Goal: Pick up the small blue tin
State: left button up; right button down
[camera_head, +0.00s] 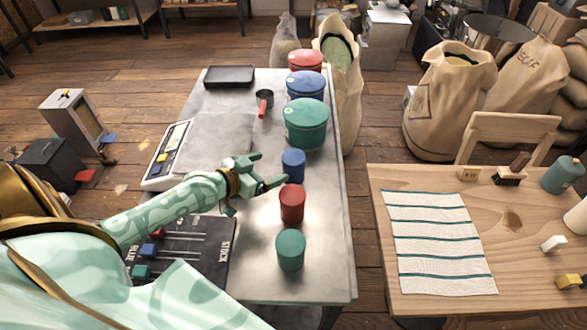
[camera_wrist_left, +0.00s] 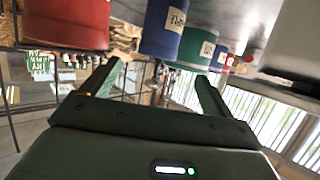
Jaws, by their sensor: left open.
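The small blue tin (camera_head: 293,165) stands upright on the grey metal table, between a small red tin (camera_head: 292,203) and a large green tin (camera_head: 306,124). My left gripper (camera_head: 270,168) is just left of the blue tin, open and empty, its fingers pointing toward it. In the left wrist view, which is upside down, the blue tin (camera_wrist_left: 163,28) with a white label lies beyond the open fingers (camera_wrist_left: 158,72). The red tin (camera_wrist_left: 70,22) is left of it there. Whether a finger touches the blue tin cannot be told. My right gripper is not in view.
A small green tin (camera_head: 290,250) stands near the table's front. Large blue (camera_head: 306,87) and red (camera_head: 305,60) tins stand behind the large green one. A scale (camera_head: 167,155) and a dark stock board (camera_head: 190,262) are on the left. A wooden table (camera_head: 380,215) stands right.

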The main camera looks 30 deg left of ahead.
aim_at(284, 163)
pick_arm(q)
jog(key=b+x, duration=0.1)
jog(key=x, duration=0.5)
jog(key=shift+w+d+f, duration=0.1)
jog(key=shift+w+f, duration=0.1)
jog(key=shift+w, duration=0.1)
jog(key=b+x, duration=0.2)
jog(key=x, duration=0.3)
jog(key=shift+w+d, duration=0.2)
jog(key=shift+w, duration=0.05)
jog(key=shift+s, duration=0.1)
jog(key=c, duration=1.1)
